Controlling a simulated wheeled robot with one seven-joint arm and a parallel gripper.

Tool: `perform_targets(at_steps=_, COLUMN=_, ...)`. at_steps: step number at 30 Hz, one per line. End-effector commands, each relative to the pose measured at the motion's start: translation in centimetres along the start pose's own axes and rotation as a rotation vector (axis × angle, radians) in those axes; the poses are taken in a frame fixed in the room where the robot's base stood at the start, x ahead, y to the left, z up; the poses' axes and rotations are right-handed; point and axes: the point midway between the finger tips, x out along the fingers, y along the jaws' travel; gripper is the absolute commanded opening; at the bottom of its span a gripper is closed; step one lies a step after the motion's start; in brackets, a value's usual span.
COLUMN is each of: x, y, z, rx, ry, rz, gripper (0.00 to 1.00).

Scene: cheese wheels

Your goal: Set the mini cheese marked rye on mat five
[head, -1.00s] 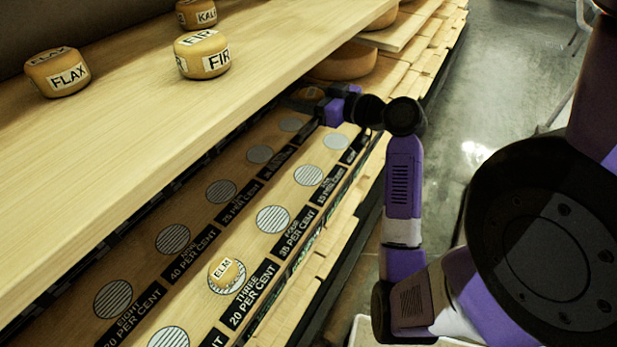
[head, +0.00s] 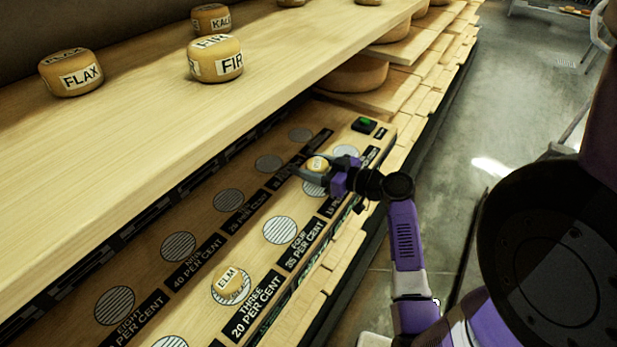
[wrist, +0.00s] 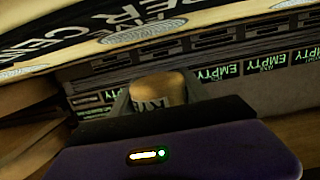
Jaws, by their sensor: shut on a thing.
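My gripper (head: 316,170) is shut on a small yellow cheese (head: 317,163) over the lower shelf. In the wrist view the cheese (wrist: 158,86) sits between the fingers; its label is partly cut off and seems to read RYE. Mat five (head: 313,189), a striped disc in the front row past mat four, is partly hidden by my gripper. The cheese appears above or just beyond mat five; its exact height is unclear. A striped mat (wrist: 140,32) also shows in the wrist view, with PER CENT lettering beside it.
The ELM cheese (head: 228,284) stands on mat three. Mat four (head: 280,230) is bare. The upper shelf (head: 150,130) overhangs the back row and carries cheeses marked FLAX (head: 70,73), FIR (head: 215,60) and KALE. A small dark device with a green screen (head: 364,125) stands at the far end.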

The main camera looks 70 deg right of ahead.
Motion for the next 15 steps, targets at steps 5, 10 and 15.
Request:
perform_targets(at_steps=5, x=0.3, y=0.1, z=2.4, rx=0.004, ry=-0.002, rz=0.002, gripper=0.1)
perform_targets(at_steps=10, x=0.6, y=0.0, z=4.1, rx=0.002, ry=0.0, rz=0.001, gripper=0.1)
perform_targets(at_steps=15, x=0.6, y=0.0, z=4.2, rx=0.001, ry=0.0, rz=0.001, gripper=0.1)
